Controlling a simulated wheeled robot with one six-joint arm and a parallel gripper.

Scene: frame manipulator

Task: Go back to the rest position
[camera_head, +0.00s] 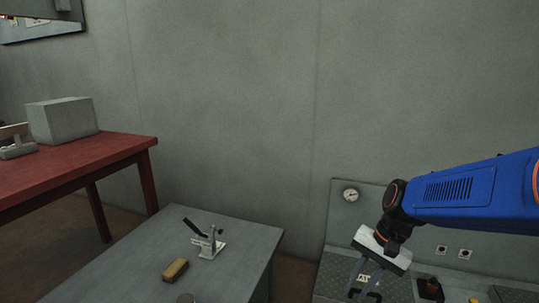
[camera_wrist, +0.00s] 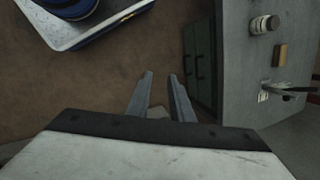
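My gripper (camera_head: 365,281) is at the lower right in the head view, at the end of my blue arm, pointing down near a grey panel. In the wrist view my gripper (camera_wrist: 160,78) shows two grey fingers standing apart. Nothing is between them but the brown floor (camera_wrist: 120,80) beyond. The gripper is open and empty.
A grey cabinet (camera_head: 240,245) carries a yellow-brown block (camera_head: 175,270), a small stand with a black lever (camera_head: 208,242) and a round can (camera_wrist: 264,24). A red table (camera_head: 100,155) bears a grey box (camera_head: 62,120). A panel with a gauge (camera_head: 351,195) stands right.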

